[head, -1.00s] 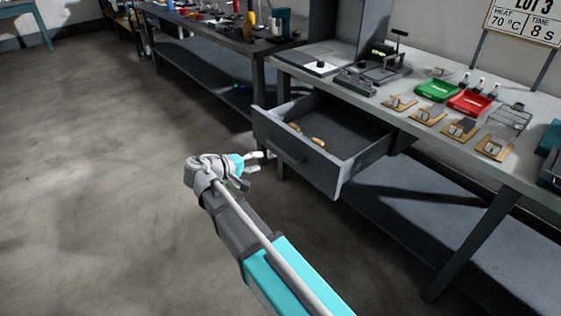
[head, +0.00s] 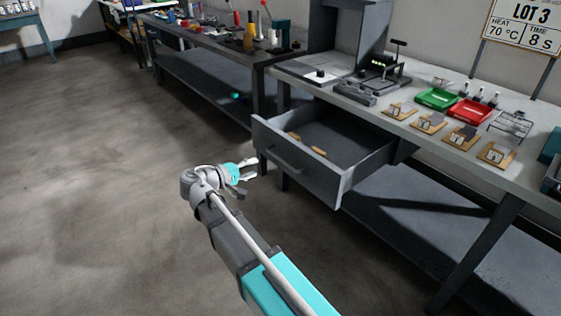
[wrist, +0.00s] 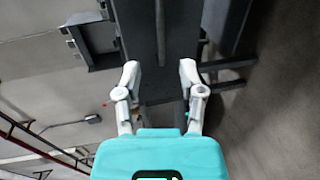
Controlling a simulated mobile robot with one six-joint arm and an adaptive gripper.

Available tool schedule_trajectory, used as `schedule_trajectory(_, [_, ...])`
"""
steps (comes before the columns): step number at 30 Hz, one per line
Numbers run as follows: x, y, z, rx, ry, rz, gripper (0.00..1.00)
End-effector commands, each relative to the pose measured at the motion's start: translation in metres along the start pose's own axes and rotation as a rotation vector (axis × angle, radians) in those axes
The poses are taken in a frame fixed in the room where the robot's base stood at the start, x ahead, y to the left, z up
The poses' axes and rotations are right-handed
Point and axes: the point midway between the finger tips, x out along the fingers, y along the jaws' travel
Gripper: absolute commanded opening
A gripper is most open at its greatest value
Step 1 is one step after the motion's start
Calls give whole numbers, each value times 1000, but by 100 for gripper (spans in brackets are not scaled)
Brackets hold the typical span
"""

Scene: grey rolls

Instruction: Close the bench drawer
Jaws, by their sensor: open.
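The bench drawer (head: 298,170) is grey and pulled well out from under the bench top. A bar handle (head: 286,160) runs across its front, and two small tan pieces (head: 318,152) lie inside. My gripper (head: 250,176) is open and empty, to the left of the drawer front and apart from it in the head view. In the wrist view my gripper (wrist: 160,80) shows its two fingers spread, with dark grey bench parts beyond them. I cannot tell for sure which of those parts is the drawer.
Below is a lower shelf (head: 420,235). A second bench (head: 205,60) stands behind. The floor (head: 90,190) at left is clear.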

Motion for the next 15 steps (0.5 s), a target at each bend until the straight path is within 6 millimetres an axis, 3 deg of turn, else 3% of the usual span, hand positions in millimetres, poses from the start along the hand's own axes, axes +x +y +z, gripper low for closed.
schedule_trajectory(15, [73, -2, 0, 1, -3, 0, 51])
